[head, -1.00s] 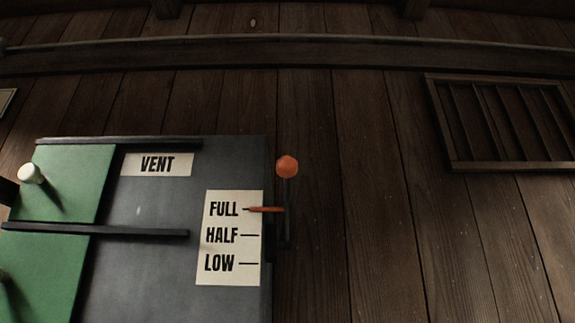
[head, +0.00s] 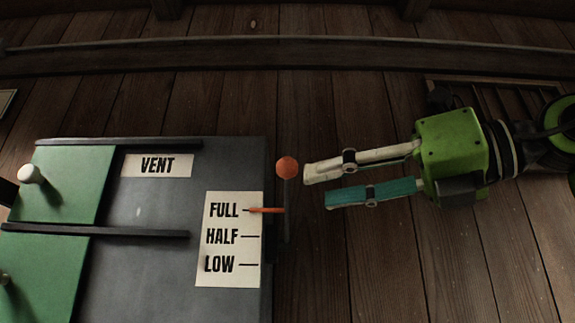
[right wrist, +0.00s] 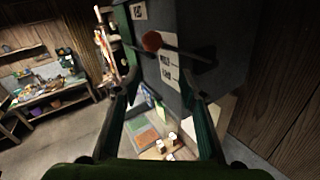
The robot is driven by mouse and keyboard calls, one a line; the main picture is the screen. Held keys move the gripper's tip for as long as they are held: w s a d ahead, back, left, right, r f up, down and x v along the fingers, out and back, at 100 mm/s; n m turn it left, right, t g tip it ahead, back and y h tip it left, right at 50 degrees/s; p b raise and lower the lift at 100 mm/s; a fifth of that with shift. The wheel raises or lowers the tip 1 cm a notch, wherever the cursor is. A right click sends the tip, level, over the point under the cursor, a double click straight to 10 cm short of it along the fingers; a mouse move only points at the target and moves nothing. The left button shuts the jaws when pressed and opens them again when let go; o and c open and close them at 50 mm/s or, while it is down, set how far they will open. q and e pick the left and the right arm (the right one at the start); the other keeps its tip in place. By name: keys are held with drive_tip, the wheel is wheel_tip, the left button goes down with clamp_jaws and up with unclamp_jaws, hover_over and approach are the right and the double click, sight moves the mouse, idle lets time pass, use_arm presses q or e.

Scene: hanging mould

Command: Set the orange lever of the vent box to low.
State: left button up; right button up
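The grey vent box (head: 150,255) is on the left in the head view. Its label lists FULL, HALF and LOW, and the orange pointer (head: 266,210) is at the FULL line. The orange lever knob (head: 287,167) sticks out at the box's right side. My right gripper (head: 316,187) comes in from the right, open and empty, with its fingertips just right of the knob and apart from it in the picture. In the right wrist view the knob (right wrist: 152,41) shows beyond the parted fingertips (right wrist: 160,82), roughly between them. My left gripper is not in view.
Green panels (head: 70,180) with a white knob (head: 30,174) and dark rails cover the box's left part. A plank wall lies behind. In the right wrist view a cluttered workbench (right wrist: 50,95) stands at the left, and a surface with small objects (right wrist: 165,145) lies below.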

sight(295, 162)
drive_tip(key=s+d+r+t+h, duration=0.2)
drive_tip(key=s+d+r+t, duration=0.15)
drive_tip(key=s, duration=0.35)
drive_tip(key=p+x, duration=0.4)
drive_tip(key=x, duration=0.8)
drive_tip(key=shift+w+r, duration=0.1)
drive_tip(key=shift+w, duration=0.25)
drive_tip(key=shift+w+a+p, duration=0.4)
drive_tip(key=shift+w+a, duration=0.1)
clamp_jaws()
